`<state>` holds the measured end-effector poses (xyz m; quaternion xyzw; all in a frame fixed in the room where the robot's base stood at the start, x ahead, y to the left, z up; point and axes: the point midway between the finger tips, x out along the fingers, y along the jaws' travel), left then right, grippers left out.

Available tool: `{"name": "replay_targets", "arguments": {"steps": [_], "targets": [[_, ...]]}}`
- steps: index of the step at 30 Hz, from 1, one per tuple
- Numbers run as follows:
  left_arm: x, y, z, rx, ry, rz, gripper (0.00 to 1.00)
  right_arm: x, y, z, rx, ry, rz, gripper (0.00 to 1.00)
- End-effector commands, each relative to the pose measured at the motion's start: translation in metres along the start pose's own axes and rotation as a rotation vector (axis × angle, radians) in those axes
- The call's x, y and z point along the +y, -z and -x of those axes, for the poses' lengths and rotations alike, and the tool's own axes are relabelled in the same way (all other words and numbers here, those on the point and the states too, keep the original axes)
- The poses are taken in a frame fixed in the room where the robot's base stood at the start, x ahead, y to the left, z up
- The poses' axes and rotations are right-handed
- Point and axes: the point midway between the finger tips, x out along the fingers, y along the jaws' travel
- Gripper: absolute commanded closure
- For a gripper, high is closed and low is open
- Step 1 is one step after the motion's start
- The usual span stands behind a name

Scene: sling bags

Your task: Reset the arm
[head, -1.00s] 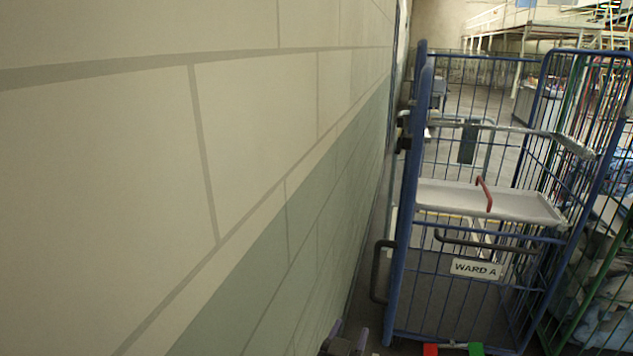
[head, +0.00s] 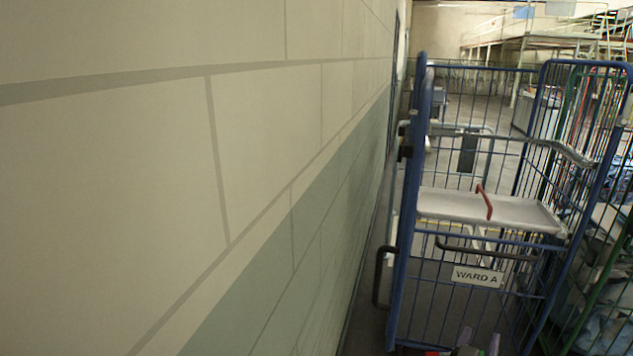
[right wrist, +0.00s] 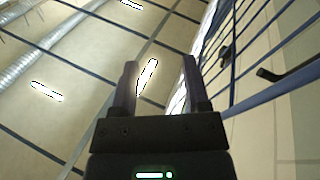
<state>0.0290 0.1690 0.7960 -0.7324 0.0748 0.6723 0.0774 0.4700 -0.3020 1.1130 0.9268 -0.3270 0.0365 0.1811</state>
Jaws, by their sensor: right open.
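My right gripper (head: 479,343) shows at the bottom edge of the head view, in front of the blue roll cage (head: 399,255); only its fingertips show. In the right wrist view the gripper (right wrist: 160,82) has its two dark fingers apart with nothing between them. Behind them are the ceiling and its lights, so it points upward. The cage's blue bars (right wrist: 258,108) and a dark handle (right wrist: 288,71) stand to its right there. My left gripper is not in view.
A pale block wall (head: 130,150) fills the left. The cage has a white shelf (head: 475,212), a red hook-like piece (head: 485,201) and a "WARD A" sign (head: 478,277). A green-framed cage (head: 607,275) with bundles stands at right. A narrow floor strip (head: 365,320) runs between wall and cage.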

Motion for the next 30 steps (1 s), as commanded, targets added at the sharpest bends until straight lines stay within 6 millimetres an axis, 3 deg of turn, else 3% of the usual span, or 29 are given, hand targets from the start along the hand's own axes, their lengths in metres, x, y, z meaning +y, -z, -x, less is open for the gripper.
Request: {"name": "replay_targets", "arguments": {"steps": [3, 6, 11, 14, 17, 20, 21, 25, 29, 30], "targets": [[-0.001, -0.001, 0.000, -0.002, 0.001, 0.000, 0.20, 0.083, -0.008, -0.042, 0.056, -0.105, 0.131, 0.40], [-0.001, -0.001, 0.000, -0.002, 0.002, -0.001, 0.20, 0.159, -0.004, -0.071, 0.104, -0.196, 0.245, 0.40], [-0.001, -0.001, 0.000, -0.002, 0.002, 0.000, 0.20, 0.272, 0.020, -0.100, 0.175, -0.330, 0.413, 0.40], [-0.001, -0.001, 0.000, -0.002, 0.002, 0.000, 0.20, 0.236, -0.047, -0.074, 0.021, -0.033, 0.458, 0.40], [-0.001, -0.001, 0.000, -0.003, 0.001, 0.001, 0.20, 0.215, -0.114, -0.031, -0.179, 0.215, 0.500, 0.40], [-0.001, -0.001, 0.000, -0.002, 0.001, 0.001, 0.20, 0.208, -0.179, 0.030, -0.415, 0.418, 0.553, 0.40], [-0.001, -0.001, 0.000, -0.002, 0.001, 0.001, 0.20, 0.211, -0.203, 0.058, -0.516, 0.485, 0.578, 0.40], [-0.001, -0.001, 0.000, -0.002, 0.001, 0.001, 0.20, 0.238, -0.266, 0.160, -0.854, 0.647, 0.685, 0.40], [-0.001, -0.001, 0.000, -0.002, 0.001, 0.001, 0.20, 0.290, -0.299, 0.266, -1.180, 0.726, 0.834, 0.40], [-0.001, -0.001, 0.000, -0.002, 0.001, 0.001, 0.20, 0.295, -0.304, 0.295, -1.253, 0.742, 0.851, 0.40]]}}
